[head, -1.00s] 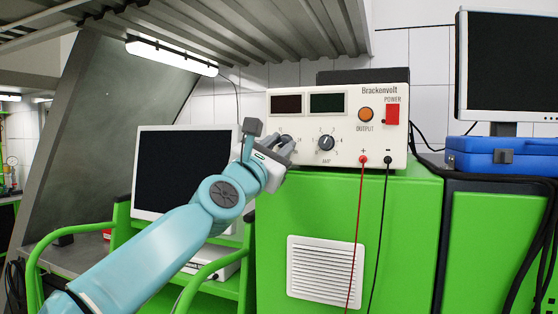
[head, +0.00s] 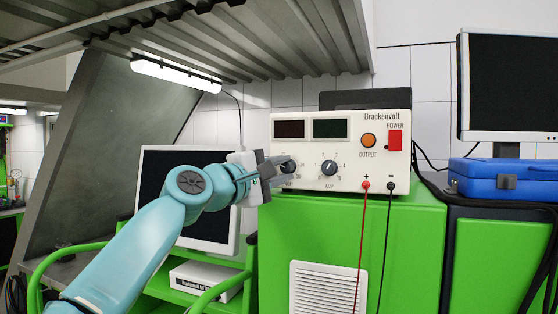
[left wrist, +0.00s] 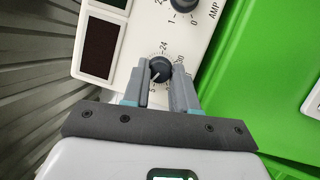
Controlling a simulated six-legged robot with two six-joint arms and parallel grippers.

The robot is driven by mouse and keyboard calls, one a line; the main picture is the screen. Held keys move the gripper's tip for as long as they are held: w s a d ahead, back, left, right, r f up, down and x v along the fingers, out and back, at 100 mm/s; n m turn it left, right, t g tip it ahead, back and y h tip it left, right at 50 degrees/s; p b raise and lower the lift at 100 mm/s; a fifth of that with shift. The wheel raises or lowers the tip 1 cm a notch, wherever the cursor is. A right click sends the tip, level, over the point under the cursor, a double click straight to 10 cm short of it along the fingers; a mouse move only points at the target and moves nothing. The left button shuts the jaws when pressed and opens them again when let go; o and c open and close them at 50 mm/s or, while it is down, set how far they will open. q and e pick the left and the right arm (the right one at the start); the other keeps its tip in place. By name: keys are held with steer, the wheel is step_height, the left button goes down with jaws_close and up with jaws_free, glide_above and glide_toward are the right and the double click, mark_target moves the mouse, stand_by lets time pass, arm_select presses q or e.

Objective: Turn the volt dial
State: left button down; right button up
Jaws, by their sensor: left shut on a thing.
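The cream power supply (head: 350,133), marked Brackenvolt, stands on a green cabinet. Its volt dial (head: 288,166) is the left dial, partly hidden behind my gripper in the head view. In the left wrist view the volt dial (left wrist: 160,69) is a dark round knob with a white pointer line and printed numbers around it. My left gripper (head: 282,170) reaches it from the left, and its fingers (left wrist: 160,88) sit on both sides of the knob, shut on it. The amp dial (head: 329,168) is to the right, free of the gripper. My right gripper is in neither view.
The orange output button (head: 368,140) and red power switch (head: 395,140) are at the upper right of the panel. A red lead (head: 363,230) and a black lead (head: 386,240) hang down the cabinet (head: 420,230). A monitor (head: 160,170) stands behind my left arm.

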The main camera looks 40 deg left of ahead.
arm_select(q)
steer(key=m+g+p, duration=0.1)
steer(key=m+p, duration=0.1)
steer(key=m+g+p, duration=0.1)
steer(key=m+p, duration=0.1)
steer(key=m, duration=0.1)
steer(key=r+m+g+p, duration=0.1)
steer(key=m+p, duration=0.2)
steer(key=shift+d+y, duration=0.1)
steer(key=shift+y, duration=0.2)
steer(key=m+y, duration=0.1)
steer(key=m, duration=0.1)
steer(key=m+g, duration=0.1)
steer(key=shift+w+d+f+m+g+y, duration=0.1)
steer(key=shift+f+m+g+y, duration=0.05)
steer(key=shift+m+g+y, duration=0.2)
steer(key=m+g+y, duration=0.1)
steer(key=m+y, duration=0.1)
steer(key=m, duration=0.2)
steer(key=shift+d, duration=0.2)
steer(key=m+y, duration=0.2)
steer(key=m, duration=0.1)
steer(key=shift+d+f+g, duration=0.1)
steer(key=shift+d+g, duration=0.05)
steer(key=shift+g, duration=0.2)
steer(key=shift+f+m+y, duration=0.1)
steer(key=shift+m+y, duration=1.15)
steer(key=shift+m, duration=0.4)
